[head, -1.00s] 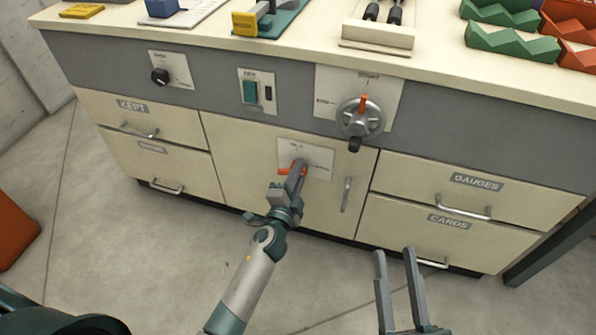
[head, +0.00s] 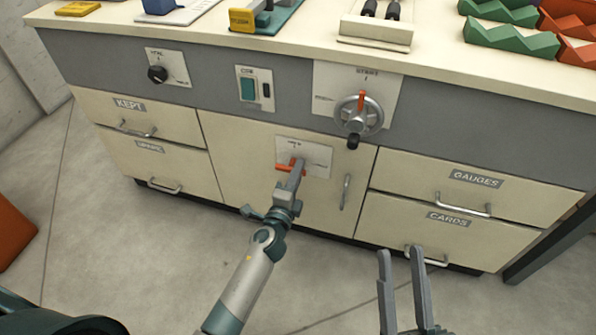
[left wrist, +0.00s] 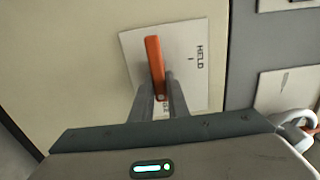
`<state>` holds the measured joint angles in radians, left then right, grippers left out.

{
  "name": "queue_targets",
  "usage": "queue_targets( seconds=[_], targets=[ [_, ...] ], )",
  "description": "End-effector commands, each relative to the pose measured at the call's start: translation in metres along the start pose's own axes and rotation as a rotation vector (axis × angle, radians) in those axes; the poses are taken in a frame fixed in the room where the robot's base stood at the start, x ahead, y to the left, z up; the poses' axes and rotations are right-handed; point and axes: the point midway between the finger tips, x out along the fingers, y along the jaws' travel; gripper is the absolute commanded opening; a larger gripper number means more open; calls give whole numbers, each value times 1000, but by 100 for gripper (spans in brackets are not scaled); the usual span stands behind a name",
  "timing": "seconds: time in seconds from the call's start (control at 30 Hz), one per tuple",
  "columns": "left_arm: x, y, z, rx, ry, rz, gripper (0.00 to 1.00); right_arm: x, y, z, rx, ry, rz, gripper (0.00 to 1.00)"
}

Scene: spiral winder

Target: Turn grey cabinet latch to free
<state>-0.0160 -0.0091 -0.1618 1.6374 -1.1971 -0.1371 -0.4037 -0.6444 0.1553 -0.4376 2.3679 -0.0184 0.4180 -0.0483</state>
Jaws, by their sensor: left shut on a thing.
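The latch on the cream cabinet door is an orange lever (head: 284,168) on a pale label plate (head: 318,155). My left gripper (head: 296,168) is at the latch and shut on it. In the left wrist view the orange lever (left wrist: 155,60) stands out beyond the two fingers (left wrist: 160,98), which close around its lower end. The plate (left wrist: 195,50) reads HELD there; its other word is partly hidden by the fingers. In the head view the lever points left, roughly level. My right gripper (head: 402,255) is open and empty in front of the right-hand drawers.
A handwheel (head: 358,115) with an orange pointer is on the grey panel above right of the latch. A vertical door handle (head: 345,192) is right of the plate. A green switch (head: 248,90) and black knob (head: 158,74) are to the left. The floor in front is clear.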

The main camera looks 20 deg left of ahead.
Motion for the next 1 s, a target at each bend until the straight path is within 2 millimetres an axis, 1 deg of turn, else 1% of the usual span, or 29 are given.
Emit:
queue_targets(
  seconds=[0.07,0.1,0.13,0.17,0.47,0.67,0.77,0.87,1.0],
  targets=[
    [0,1,-1,3,1,2,0,0,0,0,0,0,0,31],
    [0,1,-1,3,1,2,24,0,0,0,0,0,0,31],
    [0,1,-1,2,1,2,31,0,0,0,0,0,0,31],
    [0,1,-1,2,1,1,33,0,0,0,0,0,0,31],
    [-1,1,0,0,0,1,33,0,0,0,0,-1,0,31],
    [-9,1,0,0,0,1,33,0,0,0,0,-4,0,31],
    [-18,1,0,0,0,2,33,0,0,1,0,-8,0,31],
    [-32,1,0,0,0,2,33,1,0,2,0,-15,-1,31],
    [-56,2,0,-2,1,3,33,-1,-1,3,2,-20,0,31]
  ],
)
